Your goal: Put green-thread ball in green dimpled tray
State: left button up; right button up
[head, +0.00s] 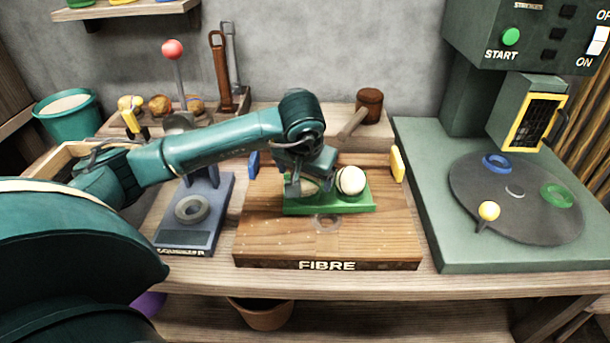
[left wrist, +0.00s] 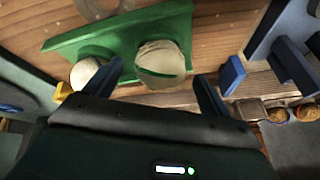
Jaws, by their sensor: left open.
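The green dimpled tray (head: 330,207) lies on the wooden FIBRE board; it also shows in the left wrist view (left wrist: 60,42). The green-thread ball (left wrist: 160,58), cream with a green band, is at the tray in the left wrist view. In the head view my gripper mostly hides it. A plain cream ball (head: 350,180) sits at the tray's right side and shows at left in the wrist view (left wrist: 86,72). My left gripper (head: 308,190) is over the tray's left part, open, its fingers (left wrist: 160,82) on either side of the green-thread ball. My right gripper is out of view.
The wooden board (head: 270,235) has a blue post (head: 253,162) at left and a yellow post (head: 397,164) at right. A mallet (head: 368,105) lies behind. A blue-grey stand (head: 190,235) is left, a green machine with a turntable (head: 515,220) right.

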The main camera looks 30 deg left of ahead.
pick_arm(q)
jog(key=p+v, duration=0.1)
jog(key=v, duration=1)
jog(key=shift+r, duration=0.3)
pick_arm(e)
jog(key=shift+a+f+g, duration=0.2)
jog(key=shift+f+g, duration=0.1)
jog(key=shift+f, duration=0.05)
pick_arm(q)
jog(key=shift+s, duration=0.1)
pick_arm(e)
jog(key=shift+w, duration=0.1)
